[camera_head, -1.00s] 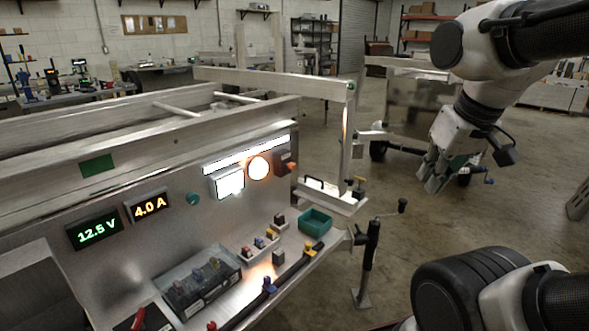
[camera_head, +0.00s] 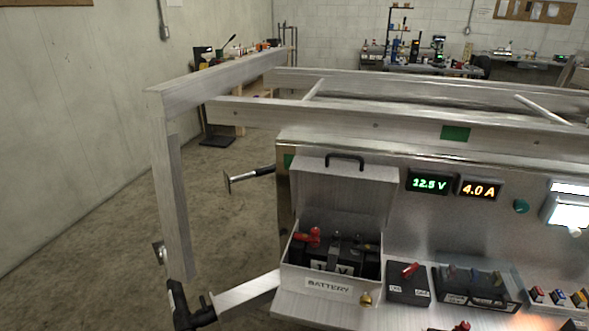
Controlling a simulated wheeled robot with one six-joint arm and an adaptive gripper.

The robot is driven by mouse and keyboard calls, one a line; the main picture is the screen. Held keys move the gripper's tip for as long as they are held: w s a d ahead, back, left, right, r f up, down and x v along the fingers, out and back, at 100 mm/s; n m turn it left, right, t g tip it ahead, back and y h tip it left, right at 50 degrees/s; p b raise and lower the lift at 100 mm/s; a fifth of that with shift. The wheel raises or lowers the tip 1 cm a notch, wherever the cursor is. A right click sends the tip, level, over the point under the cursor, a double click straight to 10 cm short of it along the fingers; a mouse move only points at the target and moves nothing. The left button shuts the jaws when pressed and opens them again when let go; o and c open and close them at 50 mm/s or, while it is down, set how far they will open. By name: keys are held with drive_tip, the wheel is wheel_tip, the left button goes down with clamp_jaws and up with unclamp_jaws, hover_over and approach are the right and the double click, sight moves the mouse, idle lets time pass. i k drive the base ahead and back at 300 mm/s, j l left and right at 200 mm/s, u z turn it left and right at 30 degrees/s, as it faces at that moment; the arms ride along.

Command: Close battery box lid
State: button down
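The battery box (camera_head: 328,283) is an aluminium box with a "BATTERY" label on its front, mounted at the left end of the trailer's front panel. Its lid (camera_head: 343,190) stands open, raised upright at the back, with a black handle (camera_head: 345,159) on its top edge. Inside is a black battery (camera_head: 338,256) with red terminal clamps (camera_head: 309,236). A small brass-coloured knob (camera_head: 365,299) sits at the front lower right of the box. My gripper and arm are out of this view.
A black switch box (camera_head: 407,284) and a clear-covered fuse block (camera_head: 478,287) sit right of the box. A T-handled rod (camera_head: 248,177) juts out left of the panel. The trailer frame (camera_head: 174,200) stands at the left, with free concrete floor beyond it.

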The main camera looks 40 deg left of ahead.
sight(360, 189)
drive_tip(key=k+j+u, duration=0.1)
drive_tip(key=u, duration=1.25)
drive_tip(key=i+j+z, duration=0.15)
drive_tip(key=i, duration=0.35)
